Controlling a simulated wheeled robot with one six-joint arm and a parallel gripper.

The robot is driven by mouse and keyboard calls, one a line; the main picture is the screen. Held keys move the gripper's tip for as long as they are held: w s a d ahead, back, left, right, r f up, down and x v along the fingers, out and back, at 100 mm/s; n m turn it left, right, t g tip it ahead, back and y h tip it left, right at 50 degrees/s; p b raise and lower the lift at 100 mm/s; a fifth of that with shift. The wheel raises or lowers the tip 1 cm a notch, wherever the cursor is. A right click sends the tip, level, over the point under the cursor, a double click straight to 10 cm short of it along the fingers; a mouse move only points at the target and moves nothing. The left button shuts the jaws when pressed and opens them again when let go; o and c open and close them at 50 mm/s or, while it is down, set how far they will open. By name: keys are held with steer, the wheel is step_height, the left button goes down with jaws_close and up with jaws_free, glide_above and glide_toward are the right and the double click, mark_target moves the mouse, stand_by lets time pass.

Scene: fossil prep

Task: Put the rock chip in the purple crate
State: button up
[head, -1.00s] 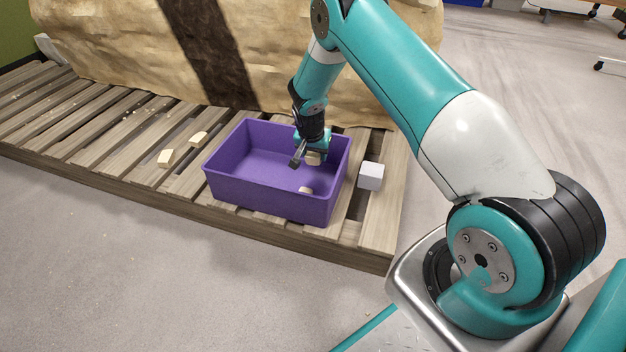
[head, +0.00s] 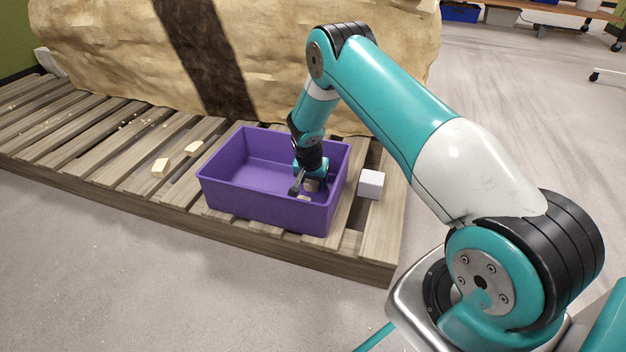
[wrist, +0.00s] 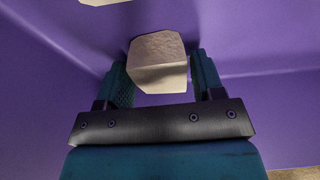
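The rock chip (wrist: 157,62) is a pale beige-grey block between the two fingers of my gripper (wrist: 162,70) in the wrist view. The crate is an open box on the slatted pallet. Its near wall hides part of the floor, so I cannot tell whether the chip touches the bottom.
Another pale piece (head: 303,198) lies in the crate by my gripper, partly hidden. A white cube (head: 371,184) stands on the pallet (head: 381,235) right of the crate. Two cream blocks, one nearer (head: 160,168) and one farther (head: 194,148), lie left. A large tan rock (head: 120,60) rises behind.

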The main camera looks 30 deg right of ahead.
steer(key=shift+o, duration=0.7)
steer(key=shift+r, duration=0.1)
steer(key=shift+r+p, duration=0.35)
steer(key=shift+r, duration=0.05)
steer(key=s+a+r+n+y+p, duration=0.1)
steer(key=s+a+r+n+p, duration=0.15)
steer(key=a+r, duration=0.7)
steer(key=s+a+r+n+y+p, duration=0.2)
steer(key=s+a+r+p, duration=0.2)
steer(key=r, duration=1.1)
steer(key=s+a+r+n+y, duration=0.2)
steer(key=s+a+r+n, duration=0.2)
steer(key=s+a+r, duration=0.4)
steer(key=s+a+r+n, duration=0.1)
steer(key=s+r+n, duration=0.2)
steer(key=s, duration=0.4)
steer(key=s+a+r+n+g+y, duration=0.1)
steer(key=s+a+r+n, duration=0.1)
steer(key=s, duration=0.5)
steer(key=s+a+r+n+g+y, duration=0.1)
steer(key=s+a+r+n, duration=0.1)
steer(key=s+r+n, duration=0.2)
steer(key=s+r, duration=0.1)
steer(key=s, duration=0.2)
steer(key=shift+s+b, duration=0.25)
steer(key=shift+b, duration=0.05)
